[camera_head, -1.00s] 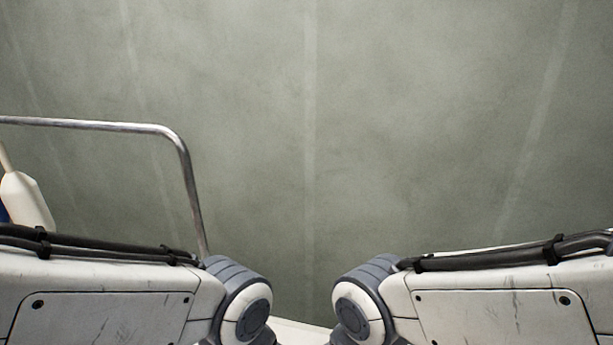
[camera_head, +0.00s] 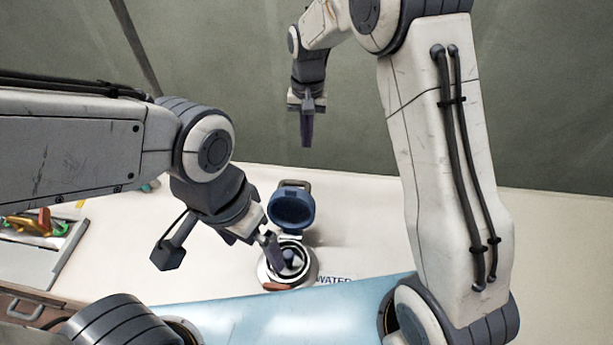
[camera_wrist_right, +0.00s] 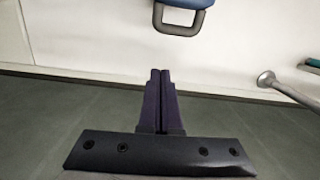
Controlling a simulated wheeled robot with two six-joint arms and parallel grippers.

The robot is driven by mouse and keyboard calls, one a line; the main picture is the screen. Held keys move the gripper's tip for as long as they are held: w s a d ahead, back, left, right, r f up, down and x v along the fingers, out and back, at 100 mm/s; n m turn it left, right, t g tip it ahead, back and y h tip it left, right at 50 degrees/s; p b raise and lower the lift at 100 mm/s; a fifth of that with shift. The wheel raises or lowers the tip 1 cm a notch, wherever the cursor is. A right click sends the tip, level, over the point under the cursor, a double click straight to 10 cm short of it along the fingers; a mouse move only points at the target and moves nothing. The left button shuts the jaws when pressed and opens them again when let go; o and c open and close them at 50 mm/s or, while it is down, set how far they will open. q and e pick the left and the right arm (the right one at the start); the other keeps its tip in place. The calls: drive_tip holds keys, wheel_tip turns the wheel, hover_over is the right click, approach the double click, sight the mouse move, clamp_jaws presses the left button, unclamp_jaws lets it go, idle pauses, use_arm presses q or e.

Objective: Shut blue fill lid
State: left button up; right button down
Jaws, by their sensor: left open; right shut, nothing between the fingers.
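The blue fill lid (camera_head: 292,207) stands open, tilted up behind the round fill opening (camera_head: 303,282) in the white deck. Its grey handle loop (camera_head: 297,185) is at the top. In the right wrist view the loop (camera_wrist_right: 180,28) and the lid's blue edge (camera_wrist_right: 187,3) show at the top. My left gripper (camera_head: 272,252) is open at the fill opening and covers part of it; whether it touches the rim I cannot tell. My right gripper (camera_head: 306,138) is shut and empty, above and beyond the lid; its closed fingers also show in the right wrist view (camera_wrist_right: 160,85).
A "WATER" label (camera_head: 334,280) is beside the opening. A light blue glossy surface (camera_head: 250,328) lies in front. A tray with colourful items (camera_head: 40,225) is at the left. In the right wrist view a metal rail (camera_wrist_right: 285,88) stands at the right.

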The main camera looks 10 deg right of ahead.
drive_tip(key=s+f+p, duration=0.2)
drive_tip(key=s+f, duration=0.1)
drive_tip(key=f, duration=0.6)
drive_tip(key=shift+s+a+f+p, duration=0.15)
drive_tip(key=shift+f+p, duration=0.2)
drive_tip(key=shift+p, duration=0.05)
drive_tip(key=shift+a+r, duration=0.1)
drive_tip(key=shift+a, duration=0.05)
